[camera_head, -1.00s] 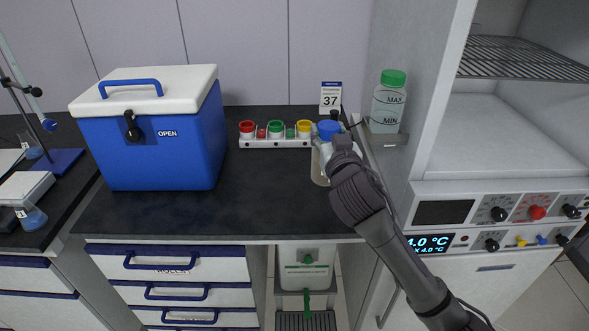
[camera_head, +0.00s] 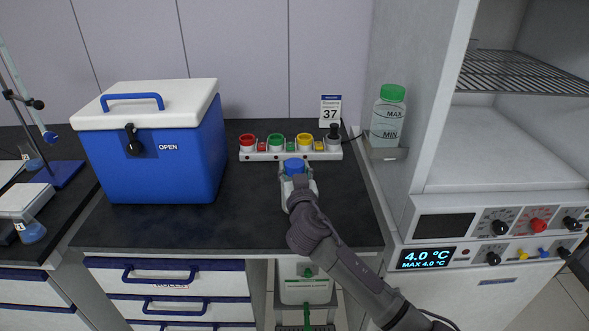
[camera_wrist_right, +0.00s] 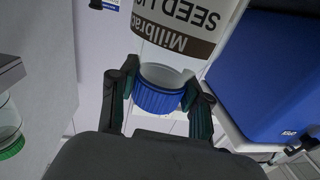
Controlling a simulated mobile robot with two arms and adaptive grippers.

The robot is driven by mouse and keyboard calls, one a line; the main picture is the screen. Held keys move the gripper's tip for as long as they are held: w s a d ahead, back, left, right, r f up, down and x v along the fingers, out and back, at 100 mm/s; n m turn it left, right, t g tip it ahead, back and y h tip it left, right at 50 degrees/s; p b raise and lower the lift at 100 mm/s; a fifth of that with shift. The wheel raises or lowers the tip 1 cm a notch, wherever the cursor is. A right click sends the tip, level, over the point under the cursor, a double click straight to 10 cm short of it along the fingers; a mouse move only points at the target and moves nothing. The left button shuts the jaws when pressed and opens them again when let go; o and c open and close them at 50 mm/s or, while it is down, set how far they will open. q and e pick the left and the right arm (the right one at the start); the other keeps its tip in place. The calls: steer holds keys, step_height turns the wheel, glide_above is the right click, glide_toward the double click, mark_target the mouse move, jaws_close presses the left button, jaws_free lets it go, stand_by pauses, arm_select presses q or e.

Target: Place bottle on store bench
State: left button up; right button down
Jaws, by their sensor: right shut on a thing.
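My right gripper (camera_head: 299,186) is shut on a bottle with a blue cap (camera_head: 294,167) over the dark bench top (camera_head: 190,226). In the right wrist view the gripper (camera_wrist_right: 160,82) has one finger on either side of the bottle's neck and blue cap (camera_wrist_right: 157,97). The bottle's label (camera_wrist_right: 178,36) shows part of the words "Millbrae" and "SEED". The arm and hand hide most of the bottle in the head view. I cannot tell whether its base touches the bench. My left gripper is not in view.
A blue cool box (camera_head: 165,160) with a white lid stands at the left of the bench. A green-capped bottle (camera_head: 387,120) sits on a small ledge at the right, beside an open cabinet (camera_head: 480,150).

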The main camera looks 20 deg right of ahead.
steer(key=c, duration=0.9)
jaws_free()
steer(key=shift+f, duration=0.1)
steer(key=shift+c, duration=0.2)
steer(key=o, duration=0.4)
steer(key=shift+r, duration=0.25)
steer(key=s, duration=0.4)
steer(key=s+a+b, duration=0.1)
steer(key=s, duration=0.3)
steer(key=s+a, duration=0.1)
steer(key=s, duration=0.3)
steer(key=shift+f, duration=0.1)
